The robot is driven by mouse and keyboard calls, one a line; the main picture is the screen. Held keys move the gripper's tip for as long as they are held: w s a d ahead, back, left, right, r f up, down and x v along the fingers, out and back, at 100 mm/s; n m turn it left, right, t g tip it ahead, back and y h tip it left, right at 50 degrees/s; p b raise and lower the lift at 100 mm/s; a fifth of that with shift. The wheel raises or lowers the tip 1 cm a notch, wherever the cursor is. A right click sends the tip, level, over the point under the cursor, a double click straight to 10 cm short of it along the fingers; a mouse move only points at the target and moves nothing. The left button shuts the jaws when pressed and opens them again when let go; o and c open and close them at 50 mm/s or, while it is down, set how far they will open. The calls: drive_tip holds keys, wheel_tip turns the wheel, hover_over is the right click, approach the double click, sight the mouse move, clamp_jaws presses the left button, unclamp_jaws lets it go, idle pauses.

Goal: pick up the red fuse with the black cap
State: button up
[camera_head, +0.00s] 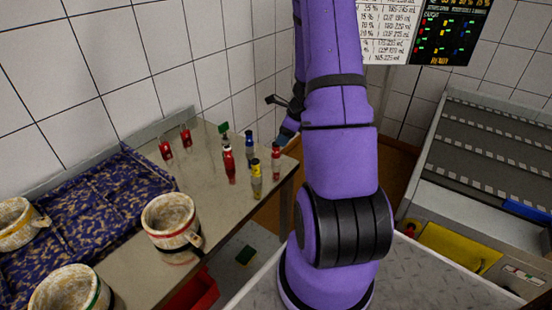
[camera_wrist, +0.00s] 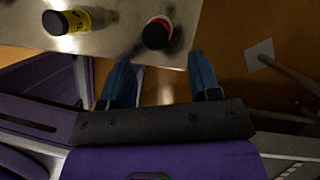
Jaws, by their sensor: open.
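The red fuse with a black cap (camera_head: 276,163) stands upright near the right edge of the steel table. In the wrist view its dark top and red rim (camera_wrist: 157,33) show just beyond the fingertips, roughly midway between them. My gripper (camera_wrist: 160,72) is open, with two blue fingers apart and nothing between them. In the head view my gripper (camera_head: 287,132) is mostly hidden behind my purple arm, close to that fuse. I cannot tell whether they touch.
A yellow fuse with a black cap (camera_head: 256,182) stands left of the red one. Blue (camera_head: 249,150), green (camera_head: 224,130) and another red fuse (camera_head: 229,167) stand nearby. Cheese moulds (camera_head: 171,219) and a patterned cloth (camera_head: 100,195) occupy the table's left. The table (camera_wrist: 110,42) ends near my fingers.

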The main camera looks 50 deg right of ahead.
sight(276, 148)
drive_tip(key=shift+x, duration=3.3)
drive_tip(key=shift+w+a+r, duration=0.1)
drive_tip(key=shift+w+a, duration=0.05)
drive_tip(key=shift+a, duration=0.05)
drive_tip(key=c, duration=1)
